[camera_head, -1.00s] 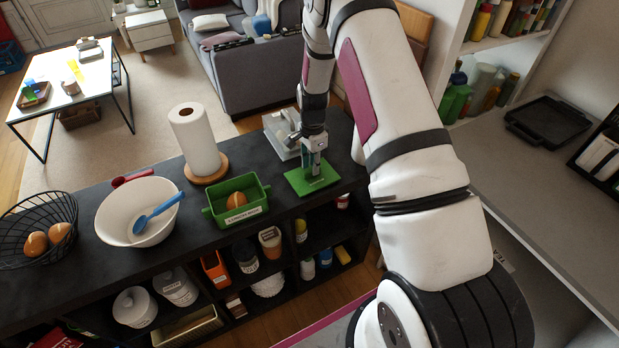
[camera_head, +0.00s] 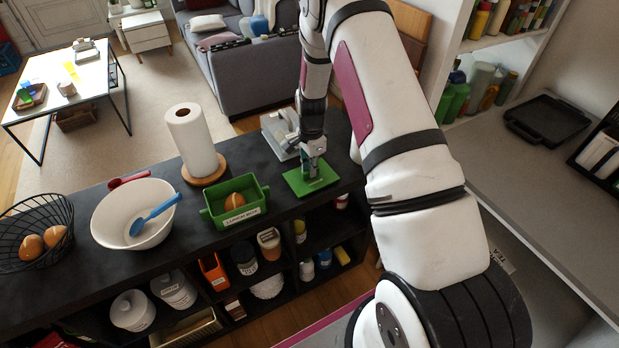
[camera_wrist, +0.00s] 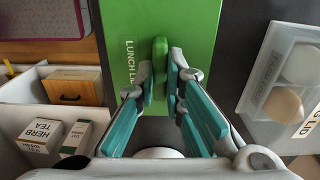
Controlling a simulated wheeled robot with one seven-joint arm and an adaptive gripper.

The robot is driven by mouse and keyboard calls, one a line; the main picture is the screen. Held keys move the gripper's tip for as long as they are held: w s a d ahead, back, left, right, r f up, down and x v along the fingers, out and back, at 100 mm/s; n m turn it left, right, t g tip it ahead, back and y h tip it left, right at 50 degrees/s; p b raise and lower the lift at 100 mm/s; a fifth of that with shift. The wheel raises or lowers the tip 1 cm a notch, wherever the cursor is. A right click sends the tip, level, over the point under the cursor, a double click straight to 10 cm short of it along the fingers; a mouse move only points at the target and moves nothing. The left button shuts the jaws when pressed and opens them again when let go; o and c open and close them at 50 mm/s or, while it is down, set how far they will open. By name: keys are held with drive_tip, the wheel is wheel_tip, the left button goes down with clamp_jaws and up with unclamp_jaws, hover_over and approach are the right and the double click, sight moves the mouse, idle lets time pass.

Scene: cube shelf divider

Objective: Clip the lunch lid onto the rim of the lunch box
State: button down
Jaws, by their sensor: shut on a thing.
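The green lunch lid (camera_head: 311,181) is a flat plate on or just over the dark shelf top, right of the lunch box. My gripper (camera_head: 313,170) points down over it. In the wrist view my gripper (camera_wrist: 172,88) is shut on the raised green handle of the lunch lid (camera_wrist: 203,30), whose lettering is partly hidden by a finger. The green lunch box (camera_head: 238,215) stands open to the left, apart from the lid, with a label on its front, side handles and a brown egg-like thing (camera_head: 234,201) inside.
A paper towel roll (camera_head: 194,143) stands behind the lunch box. A white bowl (camera_head: 112,222) with a blue spoon and a wire basket (camera_head: 30,262) are further left. A pale container (camera_head: 279,136) is close behind the lid. Shelf cubbies below hold jars and boxes.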

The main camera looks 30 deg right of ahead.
drive_tip(key=shift+r, duration=0.8)
drive_tip(key=shift+r+p, duration=0.65)
drive_tip(key=shift+r, duration=2.8)
drive_tip(key=a+r, duration=0.2)
drive_tip(key=a, duration=1)
drive_tip(key=a+r+p, duration=0.1)
drive_tip(key=a+r, duration=0.2)
drive_tip(key=a, duration=0.9)
drive_tip(key=shift+w+r+m, duration=0.15)
drive_tip(key=shift+r+m, duration=0.1)
drive_tip(key=shift+m, duration=0.05)
drive_tip(key=shift+a, duration=0.1)
drive_tip(key=shift+f+b, duration=0.65)
drive_tip(key=shift+f, duration=2.15)
drive_tip(key=shift+f+b, duration=0.4)
drive_tip(key=shift+f, duration=0.75)
